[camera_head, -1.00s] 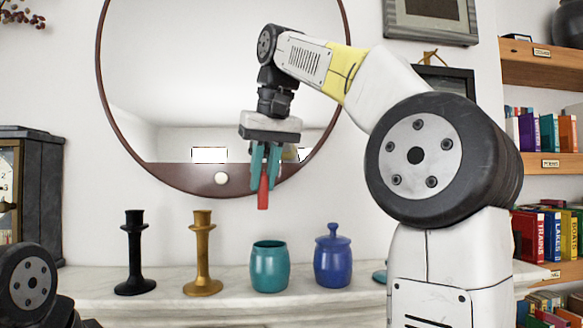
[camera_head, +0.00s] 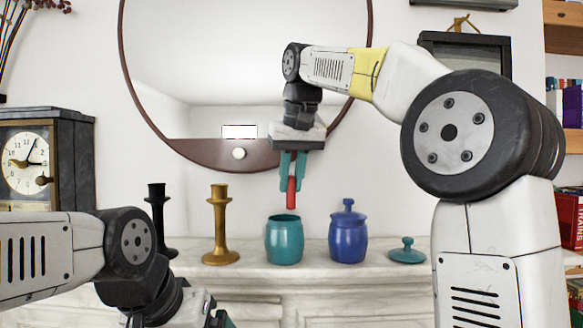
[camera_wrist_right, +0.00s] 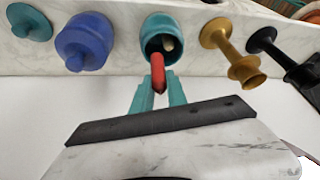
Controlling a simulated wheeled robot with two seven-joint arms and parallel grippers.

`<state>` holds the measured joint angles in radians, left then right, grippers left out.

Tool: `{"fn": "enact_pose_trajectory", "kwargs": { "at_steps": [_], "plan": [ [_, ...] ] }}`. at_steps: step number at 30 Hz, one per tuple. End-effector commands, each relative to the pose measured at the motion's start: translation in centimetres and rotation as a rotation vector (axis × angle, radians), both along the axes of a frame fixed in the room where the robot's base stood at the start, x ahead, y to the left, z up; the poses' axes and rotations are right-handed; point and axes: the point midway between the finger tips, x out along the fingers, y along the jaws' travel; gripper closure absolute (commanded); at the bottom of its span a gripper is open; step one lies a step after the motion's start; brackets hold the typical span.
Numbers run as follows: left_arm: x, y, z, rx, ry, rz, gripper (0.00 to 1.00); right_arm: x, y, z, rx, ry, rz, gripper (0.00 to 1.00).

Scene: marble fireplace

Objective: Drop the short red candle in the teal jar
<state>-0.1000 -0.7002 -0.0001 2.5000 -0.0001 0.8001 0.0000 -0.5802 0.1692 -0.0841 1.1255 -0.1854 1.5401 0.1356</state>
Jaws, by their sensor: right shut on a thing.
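My right gripper (camera_head: 292,172), with teal fingers, is shut on the short red candle (camera_head: 291,193), which hangs upright below the fingertips. The teal jar (camera_head: 284,243) stands open on the marble mantel. The candle's lower end is just above the jar's rim in the head view, slightly right of the opening's middle. In the right wrist view the candle (camera_wrist_right: 158,74) overlaps the front of the mouth of the jar (camera_wrist_right: 162,27). Something small and pale shows inside the jar. My left gripper (camera_head: 216,318) is cut off at the bottom edge, so its jaws are unclear.
A blue lidded jar (camera_head: 348,238) stands right of the teal jar, with a loose teal lid (camera_head: 407,252) beyond it. A gold candlestick (camera_head: 220,230) and a black one (camera_head: 158,212) stand left. A clock (camera_head: 28,163) is far left. A round mirror (camera_head: 212,152) hangs behind.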

Motion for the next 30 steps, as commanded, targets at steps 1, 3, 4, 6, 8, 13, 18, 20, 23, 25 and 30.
{"fn": "enact_pose_trajectory", "kwargs": {
  "at_steps": [1,3,4,6,8,13,18,20,23,25,30],
  "plan": [
    [0.0,0.0,0.0,0.000,0.000,0.000,0.06,-0.1,0.0,-0.4,0.000,0.000,0.000,1.00],
    [0.0,0.0,0.0,0.000,0.000,0.000,0.06,-0.1,0.0,-1.0,0.000,0.001,0.000,1.00],
    [0.0,0.0,0.0,0.000,0.000,0.000,0.06,0.0,0.0,-1.3,0.000,0.001,0.000,1.00],
    [0.0,0.0,0.0,0.000,0.000,0.000,0.06,-0.1,-0.1,-1.8,0.000,0.001,0.000,1.00],
    [0.0,0.0,0.0,0.000,0.000,0.000,0.06,0.0,0.0,-2.2,0.000,0.000,0.000,1.00],
    [0.0,0.0,0.0,0.000,0.000,0.000,0.06,0.0,0.0,-3.3,0.000,0.001,0.000,1.00],
    [0.0,0.0,0.0,0.000,0.000,0.000,0.06,0.0,0.0,-3.8,0.000,0.000,0.000,1.00],
    [0.0,0.0,0.0,0.000,0.000,0.000,0.06,0.0,0.0,-3.9,0.000,0.000,0.000,1.00],
    [0.0,0.0,0.0,0.000,0.000,0.000,0.06,0.0,0.0,-4.0,0.000,0.000,0.000,1.00],
    [0.0,0.0,0.0,0.000,0.000,0.000,0.06,0.0,0.0,-4.0,0.000,0.000,0.000,1.00],
    [0.0,0.0,0.0,0.000,0.000,0.000,0.06,0.0,0.0,-4.0,0.000,0.000,0.000,0.72]
  ]
}}
